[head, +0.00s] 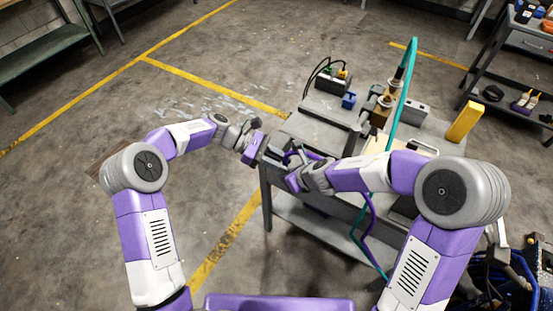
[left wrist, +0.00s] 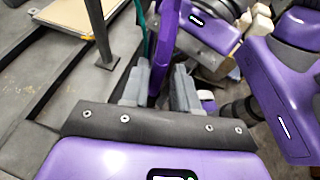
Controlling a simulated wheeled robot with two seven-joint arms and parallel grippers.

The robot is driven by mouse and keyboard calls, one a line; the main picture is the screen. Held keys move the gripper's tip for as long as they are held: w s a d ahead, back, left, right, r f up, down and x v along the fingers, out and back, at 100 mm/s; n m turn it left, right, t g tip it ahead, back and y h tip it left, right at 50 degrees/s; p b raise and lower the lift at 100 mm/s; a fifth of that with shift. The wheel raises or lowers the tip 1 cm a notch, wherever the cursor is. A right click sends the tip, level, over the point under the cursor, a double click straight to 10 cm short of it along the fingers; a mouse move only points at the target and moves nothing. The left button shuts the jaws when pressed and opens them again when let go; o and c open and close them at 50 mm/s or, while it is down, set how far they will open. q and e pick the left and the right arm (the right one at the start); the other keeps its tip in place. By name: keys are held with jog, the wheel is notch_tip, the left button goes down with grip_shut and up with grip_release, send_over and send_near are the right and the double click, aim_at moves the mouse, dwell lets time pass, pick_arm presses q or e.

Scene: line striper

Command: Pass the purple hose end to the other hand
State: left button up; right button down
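The purple hose (head: 366,222) hangs in a loop at the front of the grey cart and rises to my grippers. In the left wrist view a purple length (left wrist: 167,42) runs between the two grey fingers of my left gripper (left wrist: 161,78), which sit close on either side of it. In the head view my left gripper (head: 269,150) is just left of my right gripper (head: 291,168), above the cart's near left corner. The right gripper's purple body (left wrist: 208,32) is close beyond the left fingers. Its fingertips are hidden, and the hose end cannot be made out.
The grey cart (head: 318,128) carries a dark box with cables (head: 333,82), a blue block (head: 348,100), brass fittings (head: 382,108) and a yellow block (head: 464,122). A teal hose (head: 407,80) arches over it. Open floor lies to the left.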

pick_arm(q)
jog(key=shift+c, duration=0.2)
grip_shut()
pick_arm(e)
jog(key=c, duration=0.9)
grip_release()
jog(key=shift+r, duration=0.1)
